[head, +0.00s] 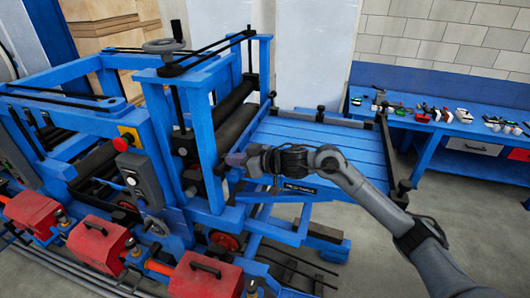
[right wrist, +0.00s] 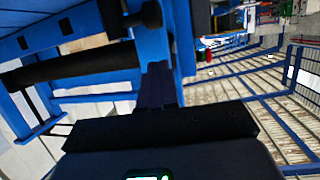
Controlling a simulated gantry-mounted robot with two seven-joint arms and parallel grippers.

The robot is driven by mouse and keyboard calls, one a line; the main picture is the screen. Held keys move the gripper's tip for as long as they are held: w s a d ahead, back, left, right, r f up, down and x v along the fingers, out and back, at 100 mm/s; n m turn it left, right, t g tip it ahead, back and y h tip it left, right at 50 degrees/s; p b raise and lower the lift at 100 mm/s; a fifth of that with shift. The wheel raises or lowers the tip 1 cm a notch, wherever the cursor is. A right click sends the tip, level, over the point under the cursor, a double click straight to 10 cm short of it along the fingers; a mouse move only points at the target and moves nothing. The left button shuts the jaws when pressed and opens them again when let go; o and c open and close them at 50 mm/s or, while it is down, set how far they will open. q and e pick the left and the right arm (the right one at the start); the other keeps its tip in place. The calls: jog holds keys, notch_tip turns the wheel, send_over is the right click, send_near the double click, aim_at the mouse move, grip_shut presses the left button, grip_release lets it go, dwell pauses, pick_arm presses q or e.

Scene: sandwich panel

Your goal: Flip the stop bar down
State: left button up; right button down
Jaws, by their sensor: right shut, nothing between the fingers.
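The blue outfeed table (head: 315,141) stands right of the blue roller machine. A dark bar (head: 388,150) runs along its right end, and another dark rail (head: 340,121) runs along its back edge. I cannot tell for certain which one is the stop bar, or whether it is up or down. My right gripper (head: 234,159) is at the table's left end, close to the machine's blue upright. Its fingers are shut and empty, and they show in the right wrist view (right wrist: 158,85) pointing at blue frame parts. Whether they touch the frame is unclear. My left gripper is not in view.
The blue machine (head: 205,130) has a handwheel (head: 163,46), dark rollers and a control box (head: 140,180). Red motor covers (head: 100,238) line its front. A blue workbench (head: 455,125) with tools stands at the back right. Open floor (head: 480,215) lies at the right.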

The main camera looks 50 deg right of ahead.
pick_arm(q)
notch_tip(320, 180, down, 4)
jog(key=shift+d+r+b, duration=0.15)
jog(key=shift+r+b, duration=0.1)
jog(key=shift+b, duration=0.85)
pick_arm(e)
jog(key=v, duration=0.9)
jog(key=shift+f, duration=0.2)
